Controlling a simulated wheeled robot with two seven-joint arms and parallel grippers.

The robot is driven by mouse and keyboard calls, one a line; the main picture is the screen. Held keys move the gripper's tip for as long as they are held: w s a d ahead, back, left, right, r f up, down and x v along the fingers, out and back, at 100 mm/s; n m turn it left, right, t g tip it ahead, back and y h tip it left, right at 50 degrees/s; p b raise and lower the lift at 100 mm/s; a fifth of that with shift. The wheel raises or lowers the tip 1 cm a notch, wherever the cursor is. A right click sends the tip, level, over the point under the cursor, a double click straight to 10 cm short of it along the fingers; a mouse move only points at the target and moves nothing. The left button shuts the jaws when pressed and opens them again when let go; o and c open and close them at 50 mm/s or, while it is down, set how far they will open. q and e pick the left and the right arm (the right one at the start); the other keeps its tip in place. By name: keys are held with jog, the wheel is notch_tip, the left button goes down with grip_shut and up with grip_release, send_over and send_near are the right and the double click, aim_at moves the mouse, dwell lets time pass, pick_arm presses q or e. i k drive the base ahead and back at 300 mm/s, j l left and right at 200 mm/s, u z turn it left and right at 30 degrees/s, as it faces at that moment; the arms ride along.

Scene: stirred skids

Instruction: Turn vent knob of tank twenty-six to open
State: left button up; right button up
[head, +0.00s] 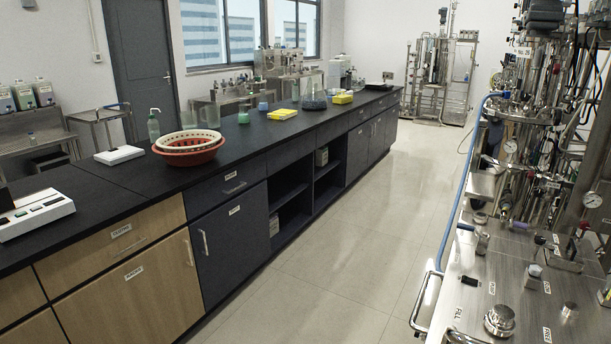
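A steel process skid (515,265) with tanks, pipes and gauges fills the right side of the head view. Its flat top carries a large round silver knob (499,320) at the front. Neither of my grippers is in view.
A blue hose (461,190) and a metal rail (421,303) edge the skid's left side. A long black-topped bench (240,150) runs along the left, holding a red basin (188,154) and glassware. The pale floor (335,270) between them is clear. Another skid (437,80) stands at the back.

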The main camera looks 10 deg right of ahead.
aim_at(556, 67)
jog(key=i, duration=2.25)
jog(key=i+l+z, duration=0.1)
jog(key=z, duration=3.15)
jog(key=i+j+z, duration=0.1)
jog(key=j+z, duration=0.75)
jog(key=j, duration=0.25)
